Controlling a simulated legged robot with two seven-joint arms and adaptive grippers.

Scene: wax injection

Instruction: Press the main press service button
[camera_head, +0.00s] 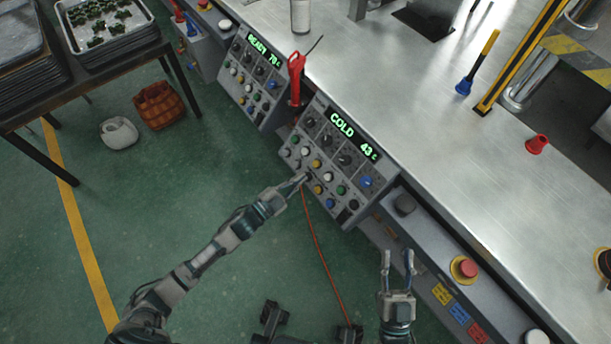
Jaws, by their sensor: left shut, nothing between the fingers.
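The nearer control panel (352,132) reads "COLD 43" in green and carries knobs and several coloured buttons on the front of the metal bench. My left gripper (306,176) is shut and empty, its tips at the lower button rows of this panel, close to a yellow button (317,189). I cannot tell whether the tips touch a button. No label for the service button is readable. My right gripper (397,254) is open and empty, below and right of the panel, in front of the bench.
A second panel (262,62) reading "READY 70" stands further back. A red-handled tool (296,75) stands between the panels, and an orange cord (318,235) hangs down. A red emergency button (464,268) is on the bench front at right.

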